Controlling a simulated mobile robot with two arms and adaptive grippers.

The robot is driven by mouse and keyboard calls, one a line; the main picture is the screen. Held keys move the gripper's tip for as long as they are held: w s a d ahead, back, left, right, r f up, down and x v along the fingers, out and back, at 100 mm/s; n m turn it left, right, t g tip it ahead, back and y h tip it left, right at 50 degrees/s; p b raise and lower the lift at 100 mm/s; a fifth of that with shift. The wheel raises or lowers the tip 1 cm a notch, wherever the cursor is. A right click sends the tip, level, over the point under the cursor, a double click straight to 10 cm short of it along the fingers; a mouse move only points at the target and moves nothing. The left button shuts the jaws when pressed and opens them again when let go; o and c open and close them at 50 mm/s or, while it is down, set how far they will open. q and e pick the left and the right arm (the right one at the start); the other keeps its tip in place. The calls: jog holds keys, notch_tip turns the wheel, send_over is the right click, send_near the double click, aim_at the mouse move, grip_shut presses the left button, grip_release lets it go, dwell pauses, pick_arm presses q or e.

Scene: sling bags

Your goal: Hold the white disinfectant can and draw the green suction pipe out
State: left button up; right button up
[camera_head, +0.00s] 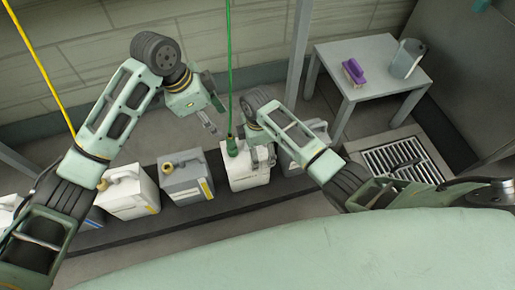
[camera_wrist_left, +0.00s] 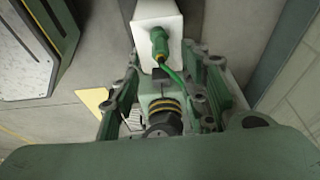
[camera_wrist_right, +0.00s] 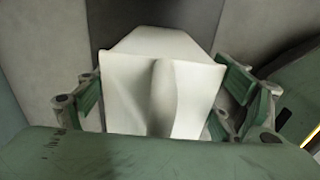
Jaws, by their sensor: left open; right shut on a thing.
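The white disinfectant can (camera_head: 248,179) stands upright on the dark strip along the wall. The green suction pipe (camera_head: 229,70) rises from its green fitting (camera_head: 232,147) on the can's top; the fitting sits at the can's mouth. My right gripper (camera_head: 263,158) is shut on the can at its right side; the can's white body (camera_wrist_right: 160,90) fills the space between the fingers in the right wrist view. My left gripper (camera_head: 209,124) is open and empty, above and left of the fitting. In the left wrist view the fitting (camera_wrist_left: 158,42) lies beyond the open fingers.
A grey can (camera_head: 186,180) and another white can (camera_head: 128,195) stand to the left on the dark strip. A yellow hose (camera_head: 40,65) hangs at far left. A grey table (camera_head: 365,62) with a purple brush (camera_head: 353,71) and grey jug (camera_head: 407,60) stands at right, near a floor grate (camera_head: 402,160).

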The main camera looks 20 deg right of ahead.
aim_at(228, 138)
pick_arm(q)
jog(key=shift+x, duration=5.95)
jog(key=shift+c, duration=0.2)
grip_shut()
jog(key=shift+c, duration=0.2)
grip_release()
jog(key=shift+r, duration=0.1)
jog(key=v, duration=1.2)
jog(key=shift+o, duration=0.2)
jog(key=shift+o, duration=0.2)
jog(key=shift+x, duration=6.1)
